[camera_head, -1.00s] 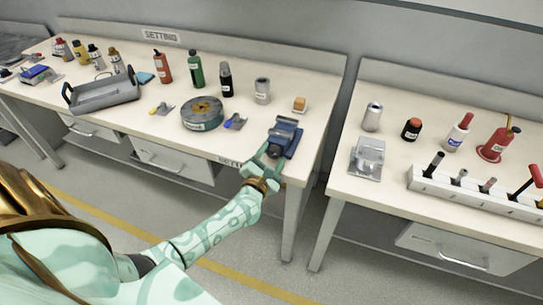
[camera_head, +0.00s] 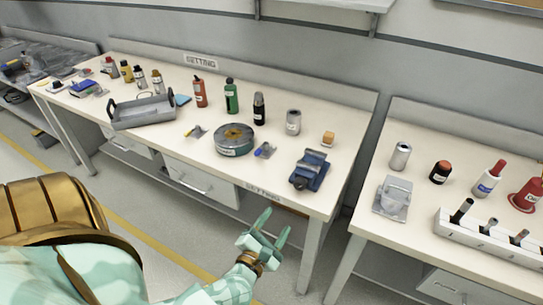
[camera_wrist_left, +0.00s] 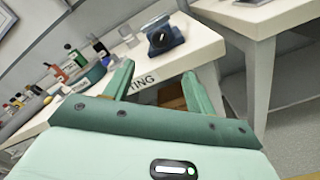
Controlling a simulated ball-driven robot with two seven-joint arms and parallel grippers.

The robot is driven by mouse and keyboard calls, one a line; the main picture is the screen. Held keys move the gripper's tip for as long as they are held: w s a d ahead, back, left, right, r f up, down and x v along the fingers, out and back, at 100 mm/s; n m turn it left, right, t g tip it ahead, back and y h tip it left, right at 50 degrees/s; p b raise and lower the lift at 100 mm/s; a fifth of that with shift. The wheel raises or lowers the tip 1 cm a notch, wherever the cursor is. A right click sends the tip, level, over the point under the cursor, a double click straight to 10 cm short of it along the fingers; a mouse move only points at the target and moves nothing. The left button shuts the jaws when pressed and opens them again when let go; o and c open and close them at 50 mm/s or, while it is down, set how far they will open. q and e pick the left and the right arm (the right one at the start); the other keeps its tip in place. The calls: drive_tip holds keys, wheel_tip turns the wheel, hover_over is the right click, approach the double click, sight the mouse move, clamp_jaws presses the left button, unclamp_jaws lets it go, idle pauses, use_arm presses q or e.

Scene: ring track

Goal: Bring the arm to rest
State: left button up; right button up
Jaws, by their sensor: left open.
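My left gripper (camera_head: 268,231) is pale green with a gold wrist band. It is open and empty, in front of and below the front edge of the setting table (camera_head: 345,132). In the left wrist view its two fingers (camera_wrist_left: 160,88) stand apart with nothing between them. A blue vise (camera_head: 309,170) sits on the table near its front right corner, beyond the gripper and apart from it; it also shows in the left wrist view (camera_wrist_left: 163,36). My right gripper is in neither view.
A round grey-green turntable (camera_head: 234,140), a grey tray (camera_head: 145,111) and several bottles stand on the setting table. A second table at the right holds a white tool rack (camera_head: 490,238) and a clear-looking fixture (camera_head: 393,197). Open floor lies in front, with a yellow line.

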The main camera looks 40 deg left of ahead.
use_arm(q)
drive_tip(key=shift+s+d, duration=0.2)
drive_tip(key=shift+s, duration=0.5)
drive_tip(key=s+d+f+m+g+h, duration=0.25)
drive_tip(key=s+f+m, duration=0.25)
drive_tip(key=f+m, duration=0.55)
drive_tip(key=s+d+f+m+g+h, duration=0.2)
drive_tip(key=s+f+m+g+h, duration=0.15)
drive_tip(key=f+m, duration=0.7)
drive_tip(key=s+f+m+g, duration=0.3)
drive_tip(key=s+f+m, duration=0.1)
drive_tip(key=s, duration=0.6)
drive_tip(key=s+f+m+g+y, duration=0.1)
drive_tip(key=s+f+m+g, duration=0.3)
drive_tip(key=s, duration=0.6)
drive_tip(key=s+f+m+g+y, duration=0.1)
drive_tip(key=s+f+m+g, duration=0.3)
drive_tip(key=s, duration=0.6)
wheel_tip(320, 180, down, 2)
drive_tip(key=shift+f+m, duration=0.15)
drive_tip(key=shift+m, duration=0.55)
